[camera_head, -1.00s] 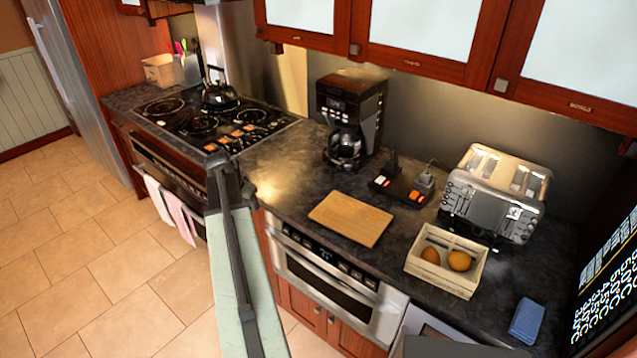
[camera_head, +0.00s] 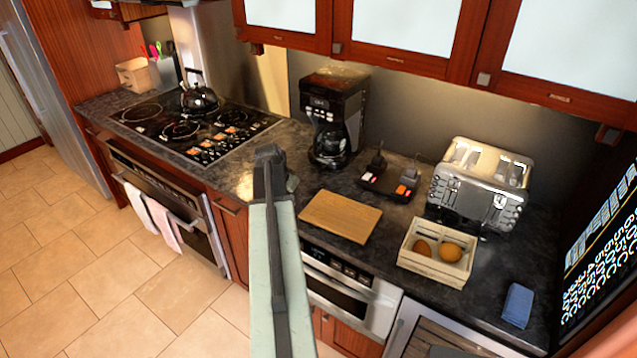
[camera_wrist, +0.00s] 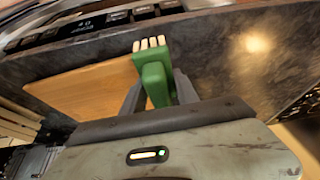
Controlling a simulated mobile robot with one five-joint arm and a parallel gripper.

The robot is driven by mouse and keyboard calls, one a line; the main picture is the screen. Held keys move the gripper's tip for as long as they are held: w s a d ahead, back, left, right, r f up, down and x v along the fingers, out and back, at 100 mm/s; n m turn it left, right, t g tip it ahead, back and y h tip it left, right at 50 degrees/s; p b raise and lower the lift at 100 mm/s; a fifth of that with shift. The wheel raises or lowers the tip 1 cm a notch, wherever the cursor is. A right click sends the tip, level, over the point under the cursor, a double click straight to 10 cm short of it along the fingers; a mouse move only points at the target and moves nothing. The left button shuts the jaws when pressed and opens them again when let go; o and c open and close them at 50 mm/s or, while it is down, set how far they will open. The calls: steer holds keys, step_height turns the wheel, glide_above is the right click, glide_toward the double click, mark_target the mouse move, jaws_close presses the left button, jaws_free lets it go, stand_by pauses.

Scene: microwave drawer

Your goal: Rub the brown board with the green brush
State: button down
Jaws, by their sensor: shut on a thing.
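The brown board (camera_head: 341,216) lies flat on the dark counter, in front of the coffee maker. It also shows in the wrist view (camera_wrist: 85,92), to the left of the brush. The green brush (camera_wrist: 154,78) has pale bristles at its tip, pointing away from my gripper. My gripper (camera_wrist: 155,92) is shut on the brush. In the head view my gripper (camera_head: 268,160) is over the counter edge, to the left of the board, and my arm hides the brush there. The bristles appear apart from the board; their height above the counter is hard to tell.
A coffee maker (camera_head: 335,115) and a black block with switches (camera_head: 392,182) stand behind the board. A crate (camera_head: 436,252) with brown eggs and a toaster (camera_head: 481,184) are to the right. A stove (camera_head: 195,125) with a kettle is left. A blue cloth (camera_head: 517,305) lies at right.

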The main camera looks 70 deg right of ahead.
steer(key=m+p, duration=0.1)
steer(key=p, duration=0.4)
glide_toward(329, 209)
steer(key=w+d+r, duration=0.2)
steer(key=w+d, duration=0.1)
step_height(329, 209, down, 6)
steer(key=b, duration=0.6)
steer(key=shift+w+b, duration=0.1)
steer(key=shift+b, duration=0.3)
steer(key=shift+f+b, duration=1)
steer(key=shift+b, duration=0.05)
steer(key=shift+s+a+r, duration=0.1)
steer(key=shift+s+a, duration=0.05)
steer(key=shift+s, duration=0.65)
steer(key=shift+s+a+r, duration=0.1)
steer(key=shift+s+a, duration=0.1)
steer(key=shift+s, duration=0.75)
steer(key=shift+s+f, duration=0.1)
